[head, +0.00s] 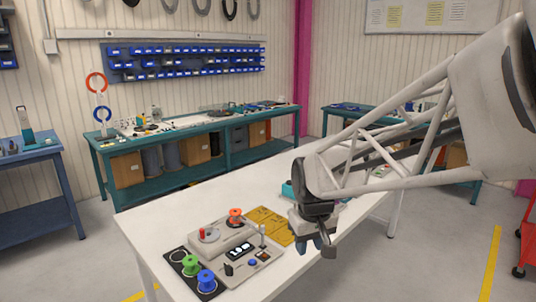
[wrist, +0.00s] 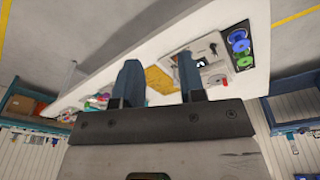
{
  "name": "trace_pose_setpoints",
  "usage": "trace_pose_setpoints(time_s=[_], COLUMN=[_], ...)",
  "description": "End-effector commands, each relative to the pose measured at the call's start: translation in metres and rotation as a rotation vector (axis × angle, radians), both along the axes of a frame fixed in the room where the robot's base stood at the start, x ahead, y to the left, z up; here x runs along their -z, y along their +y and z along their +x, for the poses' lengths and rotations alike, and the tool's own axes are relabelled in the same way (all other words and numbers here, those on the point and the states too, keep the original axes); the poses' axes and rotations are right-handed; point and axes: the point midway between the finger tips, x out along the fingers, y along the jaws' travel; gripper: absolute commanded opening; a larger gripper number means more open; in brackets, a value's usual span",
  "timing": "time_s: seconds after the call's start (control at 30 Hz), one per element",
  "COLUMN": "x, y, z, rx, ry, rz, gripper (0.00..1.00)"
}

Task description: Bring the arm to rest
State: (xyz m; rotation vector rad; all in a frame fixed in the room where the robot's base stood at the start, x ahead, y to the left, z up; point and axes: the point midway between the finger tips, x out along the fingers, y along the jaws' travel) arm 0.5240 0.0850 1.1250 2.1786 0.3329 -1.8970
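My gripper (head: 314,247) hangs over the right part of the white table (head: 150,235), to the right of the reel machine. In the wrist view its two dark fingers (wrist: 158,75) stand apart with nothing between them. The grey machine (head: 238,252) stands on the table's near end, with an orange reel (head: 235,216) at its back edge. A green reel (head: 190,265) and a blue reel (head: 207,281) lie on a dark mat at its left. These reels also show at the upper right of the wrist view.
A yellow sheet (head: 270,222) lies between the machine and my gripper. A teal box (head: 288,190) is partly hidden behind my arm. A green workbench (head: 200,140) stands along the back wall, and a red cart (head: 527,240) is at the right edge.

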Motion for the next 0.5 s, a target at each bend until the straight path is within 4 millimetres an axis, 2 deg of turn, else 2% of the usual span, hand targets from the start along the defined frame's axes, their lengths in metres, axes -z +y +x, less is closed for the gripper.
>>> trace_pose_setpoints(time_s=[0.03, 0.2, 0.5], x=[-0.006, -0.016, -0.023], y=[-0.008, -0.031, -0.064], z=[-0.013, -0.054, -0.128], rx=[0.022, 0.090, 0.211], ry=[-0.008, -0.027, -0.060], rz=[0.003, 0.009, 0.022], gripper=[0.37, 0.37, 0.37])
